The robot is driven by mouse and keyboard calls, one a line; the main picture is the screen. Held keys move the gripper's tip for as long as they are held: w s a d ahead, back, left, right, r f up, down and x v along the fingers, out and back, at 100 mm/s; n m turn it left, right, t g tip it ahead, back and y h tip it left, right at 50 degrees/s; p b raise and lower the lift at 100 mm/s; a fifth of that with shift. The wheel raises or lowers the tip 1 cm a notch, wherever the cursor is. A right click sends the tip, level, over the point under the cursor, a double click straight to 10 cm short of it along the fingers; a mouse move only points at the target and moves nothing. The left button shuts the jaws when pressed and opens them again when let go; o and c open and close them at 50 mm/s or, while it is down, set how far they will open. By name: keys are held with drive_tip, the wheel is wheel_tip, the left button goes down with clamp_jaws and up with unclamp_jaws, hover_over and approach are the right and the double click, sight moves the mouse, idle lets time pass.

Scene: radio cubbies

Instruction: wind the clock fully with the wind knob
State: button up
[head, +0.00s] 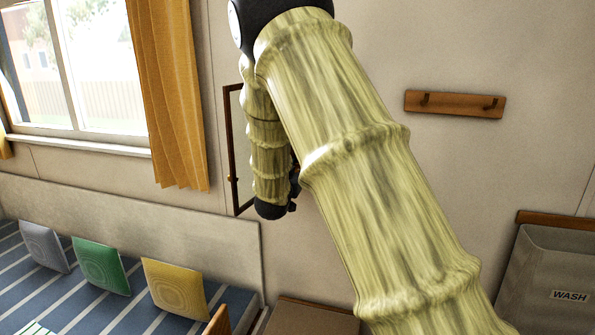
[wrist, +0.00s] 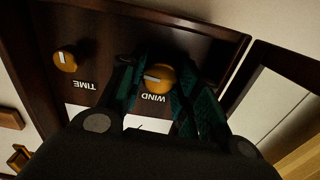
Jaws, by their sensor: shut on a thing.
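In the wrist view the wind knob (wrist: 159,77) is a round yellow-orange knob with a pale pointer line, above the upside-down label WIND. It sits on the dark brown wooden clock panel (wrist: 195,40). My gripper (wrist: 158,84) has its two green-padded fingers on either side of the wind knob and is shut on it. The pointer line points to the left in this view. A second yellow knob (wrist: 65,60), labelled TIME, is to the left. Part of the pale clock face shows below, mostly hidden by my gripper. In the head view my arm hides the clock and the gripper's fingertips.
A dark-framed panel (wrist: 270,85) stands close to the right of the clock in the wrist view. In the head view a wooden peg rail (head: 455,104) is on the wall, a yellow curtain (head: 172,90) hangs at left, and a WASH hamper (head: 550,275) stands at right.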

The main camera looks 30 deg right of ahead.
drive_tip(key=shift+f, duration=0.15)
drive_tip(key=o, duration=0.7)
drive_tip(key=shift+o, duration=0.2)
drive_tip(key=shift+a, duration=0.1)
drive_tip(key=v, duration=1.1)
drive_tip(key=shift+s+a, duration=0.25)
drive_tip(key=shift+a, duration=0.05)
